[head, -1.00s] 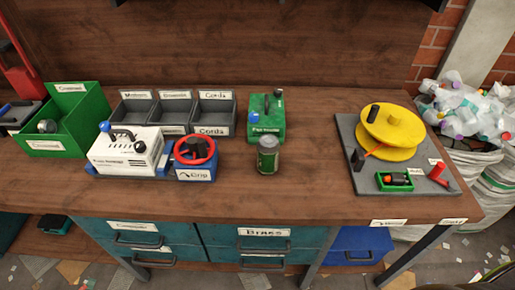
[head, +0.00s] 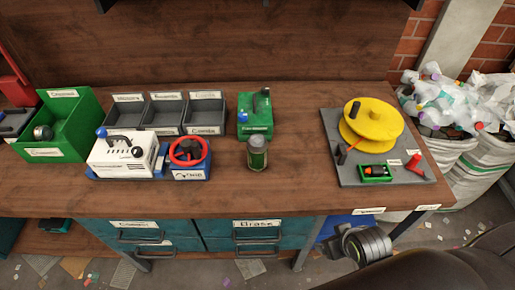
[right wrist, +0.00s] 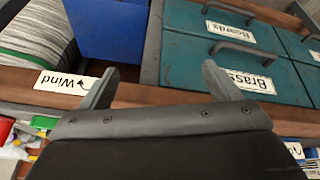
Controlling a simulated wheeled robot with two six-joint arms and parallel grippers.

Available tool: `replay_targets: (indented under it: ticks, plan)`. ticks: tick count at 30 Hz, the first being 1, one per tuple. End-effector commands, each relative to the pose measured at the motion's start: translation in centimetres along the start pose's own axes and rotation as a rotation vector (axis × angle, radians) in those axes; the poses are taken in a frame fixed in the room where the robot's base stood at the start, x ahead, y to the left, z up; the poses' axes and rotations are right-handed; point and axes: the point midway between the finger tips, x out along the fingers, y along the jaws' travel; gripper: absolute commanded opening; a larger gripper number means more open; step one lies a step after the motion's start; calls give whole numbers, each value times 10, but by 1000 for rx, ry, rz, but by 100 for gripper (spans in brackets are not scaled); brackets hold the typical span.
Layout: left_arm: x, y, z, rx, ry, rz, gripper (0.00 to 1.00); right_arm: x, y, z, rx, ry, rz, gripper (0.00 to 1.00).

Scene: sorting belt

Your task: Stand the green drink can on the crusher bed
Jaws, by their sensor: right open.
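The green drink can (head: 257,153) stands upright on the wooden bench in the head view, just in front of a green machine. My right gripper (right wrist: 158,82) is open and empty in the right wrist view, with blue-green drawers beyond its fingers. In the head view my right arm (head: 372,245) comes in at the lower right, in front of the bench edge and well apart from the can. A red frame (head: 12,72) with a dark base stands at the far left and is cut off; it may be the crusher. My left gripper is out of view.
A green box (head: 72,128), grey bins (head: 163,113), a white machine (head: 122,155) and a green machine (head: 256,115) stand left of or behind the can. A yellow reel (head: 372,121) on a grey board is at right. The bench around the can's right is clear.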

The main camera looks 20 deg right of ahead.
Motion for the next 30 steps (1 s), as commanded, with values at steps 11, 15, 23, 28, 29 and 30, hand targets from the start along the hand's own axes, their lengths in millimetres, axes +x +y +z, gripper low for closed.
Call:
replay_targets:
  ticks: [11, 15, 23, 28, 29, 30]
  plan:
    - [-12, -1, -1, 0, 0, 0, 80, -52, -58, -177, -160, 619, -253, 84]
    - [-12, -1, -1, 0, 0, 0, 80, -60, -65, -207, -164, 738, -283, 84]
    - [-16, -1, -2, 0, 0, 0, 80, -49, -73, -232, -162, 777, -291, 84]
    - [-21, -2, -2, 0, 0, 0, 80, -30, -83, -251, -163, 776, -291, 84]
    - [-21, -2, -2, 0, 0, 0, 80, -26, -84, -254, -162, 776, -291, 84]
    - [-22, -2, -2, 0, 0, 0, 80, -22, -86, -258, -162, 776, -291, 84]
